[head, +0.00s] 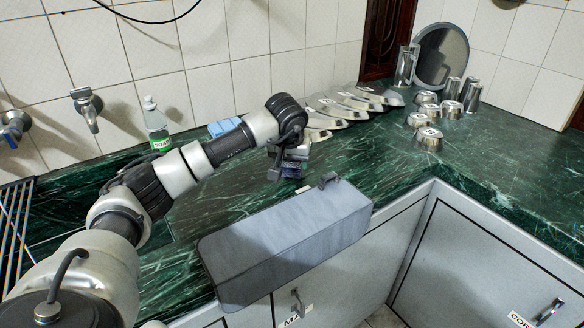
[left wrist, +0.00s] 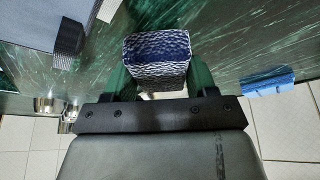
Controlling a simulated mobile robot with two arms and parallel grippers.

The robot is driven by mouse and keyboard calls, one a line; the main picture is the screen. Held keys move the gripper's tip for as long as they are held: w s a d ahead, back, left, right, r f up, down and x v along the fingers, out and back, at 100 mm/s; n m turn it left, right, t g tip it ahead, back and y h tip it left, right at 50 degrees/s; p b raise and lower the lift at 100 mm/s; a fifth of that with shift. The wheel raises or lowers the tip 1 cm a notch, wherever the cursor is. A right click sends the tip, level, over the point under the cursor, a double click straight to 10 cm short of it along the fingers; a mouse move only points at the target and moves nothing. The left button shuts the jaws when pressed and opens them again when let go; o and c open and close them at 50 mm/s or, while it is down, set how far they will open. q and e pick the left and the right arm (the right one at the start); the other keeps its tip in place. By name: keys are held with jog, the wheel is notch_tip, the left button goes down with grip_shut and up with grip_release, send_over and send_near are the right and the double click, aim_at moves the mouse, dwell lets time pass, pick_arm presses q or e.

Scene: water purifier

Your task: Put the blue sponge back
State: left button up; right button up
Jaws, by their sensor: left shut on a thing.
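My left gripper (head: 289,172) is above the counter in the middle of the head view. In the left wrist view the gripper (left wrist: 158,80) is shut on a sponge-like block (left wrist: 155,72), dark blue on one face with a rough grey-white textured side. In the head view only a small bluish part of this block (head: 291,170) shows below the wrist. A separate light blue block (head: 223,127) lies at the back of the counter behind my arm, and it also shows at the right of the left wrist view (left wrist: 268,82). My right gripper is not in view.
A long grey box-shaped body (head: 285,245) with a small dark piece on top lies across the front edge of the green counter (head: 500,165). Metal bowls (head: 335,108) and cups (head: 428,138) stand behind and to the right. A soap bottle (head: 155,125) stands left. The right counter front is clear.

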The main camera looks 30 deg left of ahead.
pick_arm(q)
jog(key=shift+f, duration=1.25)
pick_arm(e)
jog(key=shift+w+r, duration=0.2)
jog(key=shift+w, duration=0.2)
pick_arm(q)
jog(key=o, duration=0.9)
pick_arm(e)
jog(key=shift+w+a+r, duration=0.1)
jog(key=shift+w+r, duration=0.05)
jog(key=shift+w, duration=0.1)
